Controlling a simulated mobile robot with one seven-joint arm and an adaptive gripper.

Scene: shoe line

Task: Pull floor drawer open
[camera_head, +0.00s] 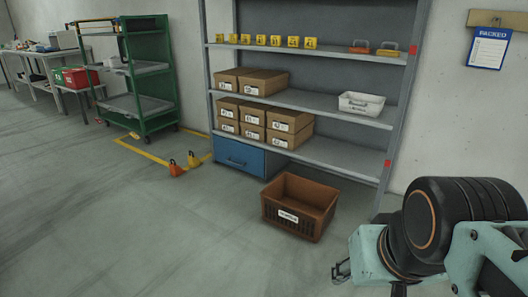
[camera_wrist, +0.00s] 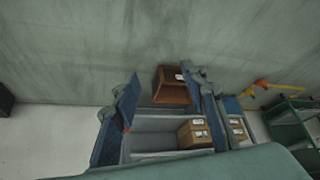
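The floor drawer (camera_head: 225,151) is a blue-fronted box at the bottom left of the shelving unit in the head view. A dark handle (camera_head: 236,162) sits on its front. The front looks flush with the unit, so the drawer looks closed. My gripper (camera_head: 341,270) is at the lower right of the head view, well right of the drawer and nearer the camera. Its small fingers look apart, with nothing between them.
A brown crate (camera_head: 309,190) stands on the floor right of the drawer; it also shows in the wrist view (camera_wrist: 172,87). The shelves (camera_head: 345,152) hold cartons (camera_head: 240,116) and a white bin (camera_head: 361,103). Floor before the drawer is clear.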

